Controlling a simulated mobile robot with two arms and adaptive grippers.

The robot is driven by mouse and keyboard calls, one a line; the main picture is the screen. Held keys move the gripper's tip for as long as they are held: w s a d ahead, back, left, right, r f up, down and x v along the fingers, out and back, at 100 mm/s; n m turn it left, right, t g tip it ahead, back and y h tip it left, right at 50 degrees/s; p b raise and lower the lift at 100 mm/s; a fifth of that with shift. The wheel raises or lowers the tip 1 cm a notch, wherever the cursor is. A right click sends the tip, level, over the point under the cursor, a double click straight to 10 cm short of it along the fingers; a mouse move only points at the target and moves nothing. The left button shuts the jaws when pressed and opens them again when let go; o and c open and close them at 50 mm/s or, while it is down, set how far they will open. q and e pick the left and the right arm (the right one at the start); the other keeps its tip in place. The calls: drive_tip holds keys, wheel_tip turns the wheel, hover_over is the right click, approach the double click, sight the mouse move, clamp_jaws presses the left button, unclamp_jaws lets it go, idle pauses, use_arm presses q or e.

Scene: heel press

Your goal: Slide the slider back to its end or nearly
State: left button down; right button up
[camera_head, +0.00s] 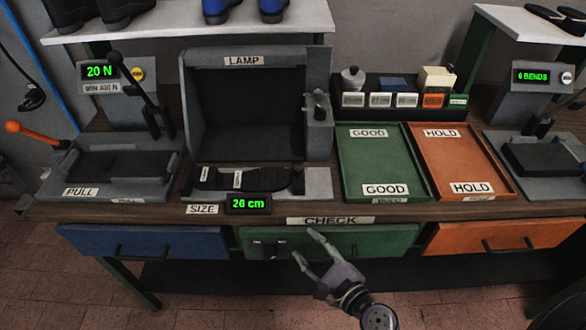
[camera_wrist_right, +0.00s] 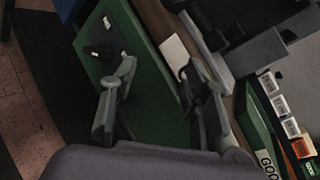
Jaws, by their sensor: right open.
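The size gauge (camera_head: 318,184) is a pale grey plate at the middle of the bench, below the lamp box. A dark sole-shaped piece (camera_head: 262,180) with white tags lies along it. The size display (camera_head: 248,204) reads 26 cm. My right gripper (camera_head: 303,244) is open and empty, in front of the green drawer, below and apart from the gauge. In the right wrist view its spread fingers (camera_wrist_right: 158,68) show over the green drawer front. My left gripper is not in view.
The green GOOD tray (camera_head: 383,163) and orange HOLD tray (camera_head: 437,132) lie right of the gauge. The lamp box (camera_head: 193,90) stands behind it, and the pull tester (camera_head: 150,185) is at left. The green drawer (camera_head: 375,240) is below the bench edge.

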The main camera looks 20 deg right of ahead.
drive_tip(key=d+r+m+t+h, duration=0.25)
drive_tip(key=d+r+m, duration=0.25)
drive_tip(key=r+m, duration=0.3)
drive_tip(key=p, duration=0.3)
approach(301, 171)
drive_tip(key=shift+w+m, duration=0.25)
drive_tip(key=shift+m, duration=0.15)
drive_tip(key=w, duration=0.3)
drive_tip(key=w+a, duration=0.1)
drive_tip(key=w, duration=0.3)
drive_tip(key=w+p, duration=0.1)
drive_tip(key=w, duration=0.2)
drive_tip(key=shift+w+a+f, duration=0.2)
drive_tip(key=shift+w, duration=0.2)
drive_tip(key=shift+c, duration=0.6)
drive_tip(key=shift+y, duration=0.25)
clamp_jaws()
